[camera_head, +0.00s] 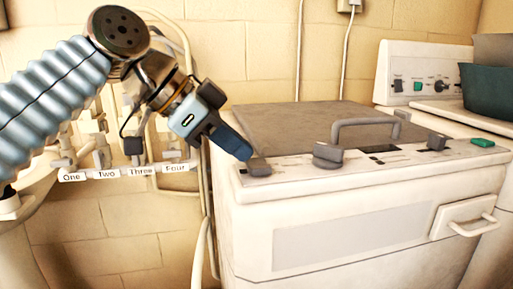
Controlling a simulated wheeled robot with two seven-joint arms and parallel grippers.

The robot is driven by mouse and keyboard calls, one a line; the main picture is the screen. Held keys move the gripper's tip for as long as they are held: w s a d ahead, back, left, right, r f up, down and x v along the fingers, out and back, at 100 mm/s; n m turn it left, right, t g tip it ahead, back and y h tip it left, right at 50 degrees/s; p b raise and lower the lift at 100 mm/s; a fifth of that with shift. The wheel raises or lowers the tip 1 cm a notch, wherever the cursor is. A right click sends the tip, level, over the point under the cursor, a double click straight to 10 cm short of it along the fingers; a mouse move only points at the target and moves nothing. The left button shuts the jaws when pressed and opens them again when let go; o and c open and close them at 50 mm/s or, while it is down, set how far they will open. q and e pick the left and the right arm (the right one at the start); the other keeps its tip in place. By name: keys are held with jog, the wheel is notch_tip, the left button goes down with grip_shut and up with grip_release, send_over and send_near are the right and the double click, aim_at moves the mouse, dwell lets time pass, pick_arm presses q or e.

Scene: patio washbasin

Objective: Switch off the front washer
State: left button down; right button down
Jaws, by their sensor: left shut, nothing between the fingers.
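The front washer (360,225) is a cream, boxy machine with a brown-grey top lid and a bar handle. Its top panel holds a dark switch (259,167) at the left end, a grey round knob (327,155) in the middle, another dark knob (436,142) and a green button (482,142) at the right. My left gripper (246,154) comes in from the upper left, shut and empty. Its fingertips are at the left-end switch and seem to touch it; the exact contact is hard to tell. My right gripper is not in view.
Taps and pipes with labels One to Four (120,172) are on the wall at the left. A second machine with a control panel (425,80) stands behind right, with a teal container (487,92) on it. Hoses run down beside the front washer's left side.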

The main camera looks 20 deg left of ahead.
pick_arm(q)
jog(key=shift+d+f, duration=0.1)
jog(key=shift+d, duration=0.1)
jog(key=shift+w+a, duration=0.1)
jog(key=shift+a, duration=0.2)
jog(key=shift+d, duration=0.15)
jog(key=shift+s+d+r, duration=0.25)
jog(key=shift+s+d, duration=0.25)
jog(key=shift+s, duration=0.15)
